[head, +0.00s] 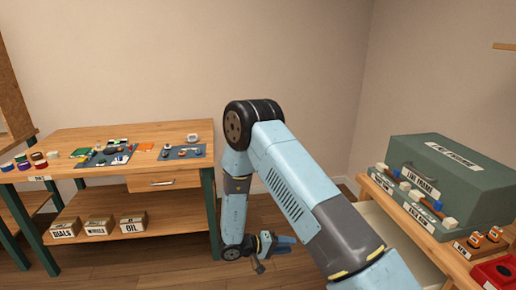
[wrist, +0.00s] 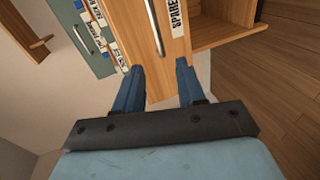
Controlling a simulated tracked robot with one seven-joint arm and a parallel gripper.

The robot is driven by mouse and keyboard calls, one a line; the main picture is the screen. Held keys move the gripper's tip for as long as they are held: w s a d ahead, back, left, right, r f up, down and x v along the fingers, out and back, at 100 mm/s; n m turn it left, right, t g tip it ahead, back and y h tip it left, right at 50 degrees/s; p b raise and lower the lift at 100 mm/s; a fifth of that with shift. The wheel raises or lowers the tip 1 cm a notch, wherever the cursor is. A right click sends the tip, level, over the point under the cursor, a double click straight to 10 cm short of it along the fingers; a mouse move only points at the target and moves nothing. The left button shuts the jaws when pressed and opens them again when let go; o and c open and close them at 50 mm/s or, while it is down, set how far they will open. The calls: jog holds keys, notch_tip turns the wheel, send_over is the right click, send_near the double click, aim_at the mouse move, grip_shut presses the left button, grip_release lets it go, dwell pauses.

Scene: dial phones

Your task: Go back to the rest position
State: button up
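My gripper (head: 276,251) hangs low over the floor at the end of my bent blue arm, between the two benches, and points right. In the wrist view my gripper (wrist: 159,72) has its two blue fingers apart, with nothing visibly held. A wooden drawer front with a bar handle and a label starting "SPARE" (wrist: 165,48) shows beyond and between the fingers. I cannot tell the exact gap to it. In the head view the pale inside of an open drawer (head: 402,236) shows at the right bench, partly behind my arm.
The right bench (head: 451,251) carries a green case (head: 455,178), labelled racks and a red tray (head: 494,272). The left bench (head: 105,137) holds mats with small parts, with labelled boxes (head: 98,225) on its lower shelf. Bare floor lies around my gripper.

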jog(key=w+a+r+m+t+y, duration=0.2)
jog(key=w+r+t+y, duration=0.55)
jog(key=w+r, duration=0.8)
jog(key=s+r+y, duration=0.2)
jog(key=r+y, duration=0.2)
jog(key=r, duration=0.5)
jog(key=s+r+y, duration=0.3)
jog(key=r+y, duration=0.1)
jog(key=r, duration=0.6)
jog(key=s+d+r+n+g+y, duration=0.2)
jog(key=s+d+r+y, duration=0.1)
jog(key=s+r, duration=0.9)
jog(key=s+d+g+h, duration=0.1)
jog(key=s+d, duration=0.2)
jog(key=s, duration=0.4)
jog(key=s+d+f+m+h, duration=0.1)
jog(key=s+d, duration=0.3)
jog(key=s, duration=0.4)
jog(key=s+d+g+h, duration=0.1)
jog(key=s+d, duration=0.2)
jog(key=s, duration=0.4)
jog(key=shift+s+d+f+g+h, duration=0.2)
jog(key=shift+g+h, duration=0.15)
jog(key=shift+o, duration=0.3)
